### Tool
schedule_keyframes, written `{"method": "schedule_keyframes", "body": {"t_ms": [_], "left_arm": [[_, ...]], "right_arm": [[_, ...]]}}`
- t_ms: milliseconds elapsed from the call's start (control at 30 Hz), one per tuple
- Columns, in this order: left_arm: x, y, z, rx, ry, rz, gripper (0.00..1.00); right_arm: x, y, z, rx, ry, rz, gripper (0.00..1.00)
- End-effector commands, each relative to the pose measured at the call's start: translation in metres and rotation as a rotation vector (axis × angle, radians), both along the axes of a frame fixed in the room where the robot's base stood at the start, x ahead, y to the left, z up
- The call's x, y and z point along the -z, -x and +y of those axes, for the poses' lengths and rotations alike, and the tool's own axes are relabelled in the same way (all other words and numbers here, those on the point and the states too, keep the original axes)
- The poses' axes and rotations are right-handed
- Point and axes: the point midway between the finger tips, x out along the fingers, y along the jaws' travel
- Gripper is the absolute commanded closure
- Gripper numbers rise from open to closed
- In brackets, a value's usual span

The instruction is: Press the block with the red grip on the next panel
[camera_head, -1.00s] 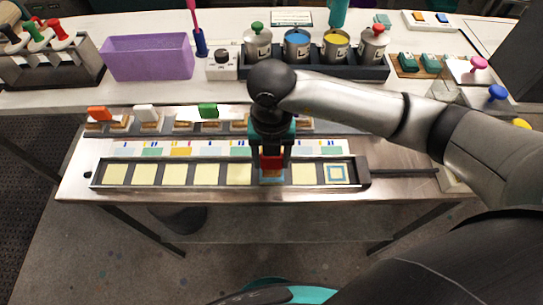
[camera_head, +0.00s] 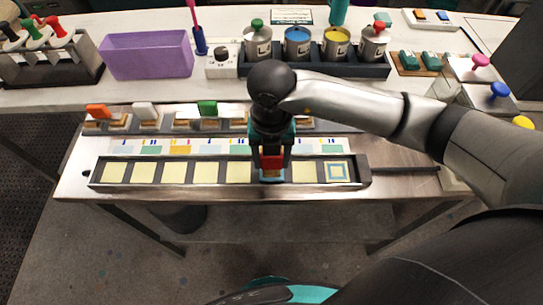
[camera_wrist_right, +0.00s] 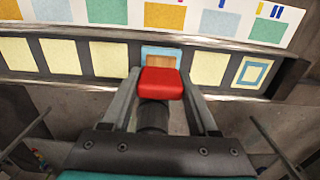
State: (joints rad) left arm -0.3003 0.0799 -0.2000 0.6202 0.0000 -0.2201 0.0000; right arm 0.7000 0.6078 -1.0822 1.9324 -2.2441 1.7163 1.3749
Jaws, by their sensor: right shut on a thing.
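My right gripper (camera_head: 272,153) is shut on the red grip (camera_head: 272,162) of a block, and the grip also shows between the fingers in the right wrist view (camera_wrist_right: 161,84). The block's wooden body (camera_wrist_right: 161,61) is partly hidden under the grip. It is at a panel in the long dark tray (camera_head: 362,172), with light blue showing around it; contact or a small gap cannot be told. To its left are several plain pale yellow panels (camera_head: 238,172). To its right are one plain panel (camera_head: 305,172) and a panel with a blue square print (camera_head: 337,172). My left gripper is not in view.
Behind the tray lies a strip of coloured swatches (camera_head: 180,149). Behind it stand blocks with orange (camera_head: 98,110), white (camera_head: 146,112) and green (camera_head: 207,107) grips. A purple bin (camera_head: 147,56) and several paint pots (camera_head: 297,42) stand on the back table.

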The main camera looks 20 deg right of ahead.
Motion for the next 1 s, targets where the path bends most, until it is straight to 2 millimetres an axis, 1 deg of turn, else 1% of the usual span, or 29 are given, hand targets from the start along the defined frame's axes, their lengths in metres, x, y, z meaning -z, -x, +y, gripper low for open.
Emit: {"method": "schedule_keyframes", "body": {"t_ms": [1000], "left_arm": [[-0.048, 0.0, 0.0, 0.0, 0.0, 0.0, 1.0]], "right_arm": [[-0.06, -0.001, 0.0, 0.001, -0.001, -0.001, 1.0]]}}
